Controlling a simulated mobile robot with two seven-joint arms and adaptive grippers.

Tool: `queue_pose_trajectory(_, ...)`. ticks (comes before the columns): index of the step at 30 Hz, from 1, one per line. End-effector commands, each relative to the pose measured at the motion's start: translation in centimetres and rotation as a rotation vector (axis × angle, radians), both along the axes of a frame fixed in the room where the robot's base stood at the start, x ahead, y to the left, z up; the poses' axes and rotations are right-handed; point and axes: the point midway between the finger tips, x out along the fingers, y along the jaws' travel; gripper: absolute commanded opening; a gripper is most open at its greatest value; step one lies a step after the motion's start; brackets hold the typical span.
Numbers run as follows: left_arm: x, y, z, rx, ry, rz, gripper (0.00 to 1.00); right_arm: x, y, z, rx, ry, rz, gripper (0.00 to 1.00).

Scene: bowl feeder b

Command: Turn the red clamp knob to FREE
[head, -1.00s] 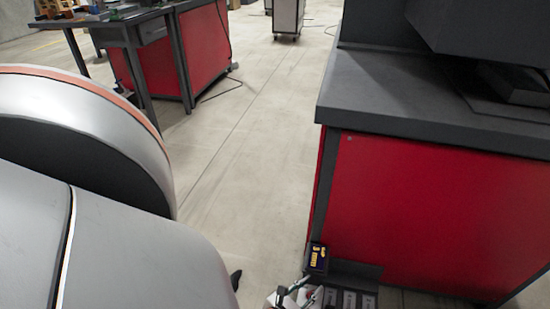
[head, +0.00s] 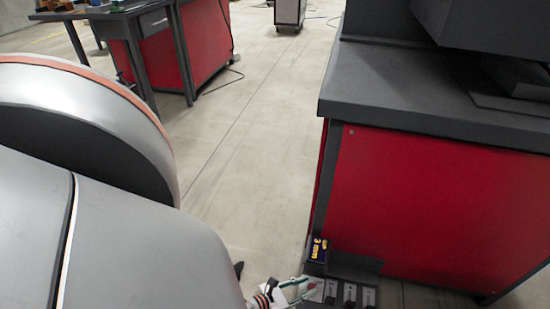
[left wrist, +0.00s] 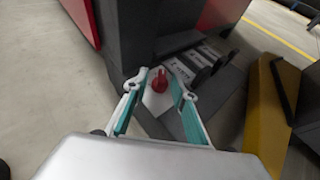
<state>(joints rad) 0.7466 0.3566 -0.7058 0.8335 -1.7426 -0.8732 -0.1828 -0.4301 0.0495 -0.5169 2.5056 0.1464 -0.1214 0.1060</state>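In the left wrist view, the red clamp knob (left wrist: 159,81) sits on a light plate at the end of a dark low unit. My left gripper (left wrist: 161,86) has its two teal-lined fingers apart, one on each side of the knob in the picture, with gaps visible. I cannot tell how far the fingertips are from the knob in depth. In the head view, my left gripper (head: 292,291) is small at the bottom edge, beside the dark unit. The knob cannot be made out there. Any FREE marking is too small to read. My right gripper is not in view.
The dark unit (head: 352,264) carries several labelled modules and a dark blue box with yellow marks (head: 318,249). A red-sided cabinet (head: 420,205) stands behind it. A yellow block (left wrist: 257,118) is at right in the left wrist view. Floor (head: 250,170) left of the cabinet is clear.

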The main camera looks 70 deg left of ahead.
Motion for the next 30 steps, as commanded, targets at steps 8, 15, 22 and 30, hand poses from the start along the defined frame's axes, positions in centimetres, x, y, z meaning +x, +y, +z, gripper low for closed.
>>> queue_pose_trajectory(8,-4.4,-0.9,2.5,-0.006,-0.008,0.003,0.26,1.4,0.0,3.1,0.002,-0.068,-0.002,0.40)
queue_pose_trajectory(15,-5.7,-0.5,5.2,-0.151,0.002,0.147,0.26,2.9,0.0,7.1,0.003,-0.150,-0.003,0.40)
queue_pose_trajectory(22,-6.5,0.0,7.4,-0.359,0.021,0.331,0.26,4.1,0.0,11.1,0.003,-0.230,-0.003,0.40)
queue_pose_trajectory(30,-7.5,-0.2,10.1,-0.602,0.031,0.516,0.26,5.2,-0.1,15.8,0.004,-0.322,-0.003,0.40)
